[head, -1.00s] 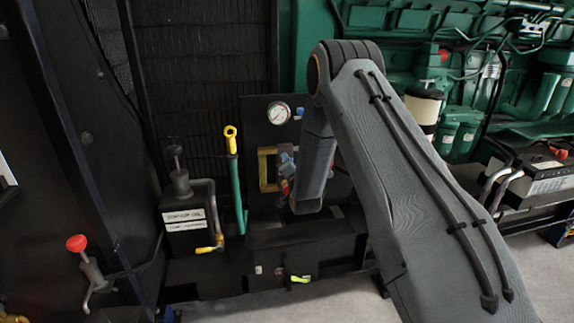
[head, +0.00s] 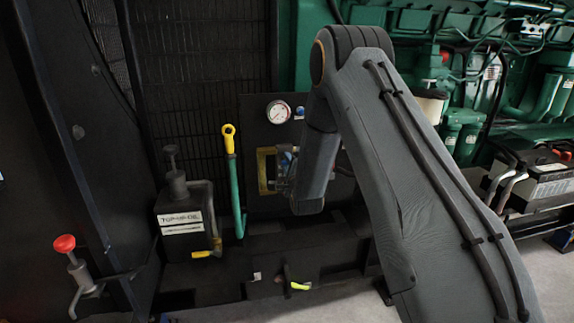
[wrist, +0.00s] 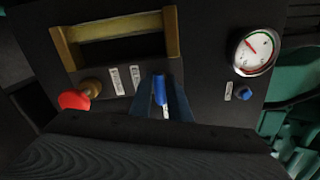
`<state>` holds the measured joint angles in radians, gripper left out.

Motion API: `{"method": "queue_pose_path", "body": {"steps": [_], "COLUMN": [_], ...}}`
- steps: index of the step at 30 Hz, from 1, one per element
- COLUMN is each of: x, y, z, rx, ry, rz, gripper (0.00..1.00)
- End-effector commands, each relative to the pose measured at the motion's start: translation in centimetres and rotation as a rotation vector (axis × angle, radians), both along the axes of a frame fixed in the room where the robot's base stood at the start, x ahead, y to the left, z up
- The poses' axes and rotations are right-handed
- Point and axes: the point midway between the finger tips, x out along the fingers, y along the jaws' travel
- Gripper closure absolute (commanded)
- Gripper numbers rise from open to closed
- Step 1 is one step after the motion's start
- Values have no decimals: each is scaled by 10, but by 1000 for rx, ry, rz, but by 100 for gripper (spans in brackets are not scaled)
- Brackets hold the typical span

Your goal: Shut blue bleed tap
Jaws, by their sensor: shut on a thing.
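The blue bleed tap shows as a narrow blue lever (wrist: 160,89) on the dark panel (wrist: 208,72) in the wrist view. My gripper (wrist: 162,96) is shut on this lever, one dark blue finger on each side. The lever points roughly along the fingers; its base is partly hidden between them. In the head view my gripper (head: 284,168) is at the panel beside the brass-coloured frame, largely hidden by my forearm, and the lever cannot be made out clearly there.
The panel also carries a brass-coloured frame (wrist: 120,28), a red knob (wrist: 74,100), a round gauge (wrist: 255,51) and a small blue knob (wrist: 244,92). Left of it stand a yellow-topped green pipe (head: 234,180) and a dark labelled box (head: 180,222). A battery (head: 540,177) is at the right.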

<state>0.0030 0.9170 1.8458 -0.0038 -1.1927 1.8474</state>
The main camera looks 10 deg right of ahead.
Motion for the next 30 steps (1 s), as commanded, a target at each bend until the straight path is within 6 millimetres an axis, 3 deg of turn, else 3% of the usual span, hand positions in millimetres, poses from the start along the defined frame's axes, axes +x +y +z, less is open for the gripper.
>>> {"method": "queue_pose_path", "body": {"steps": [12, 27, 28, 30], "x": [0, 0, 0, 0], "y": [-1, -1, -1, -1], "z": [-1, -2, -2, -2], "rx": [172, 190, 190, 190], "ry": [3, 3, 3, 3], "rz": [-1, -2, -2, -2], "gripper": [100, 100, 78, 73]}}
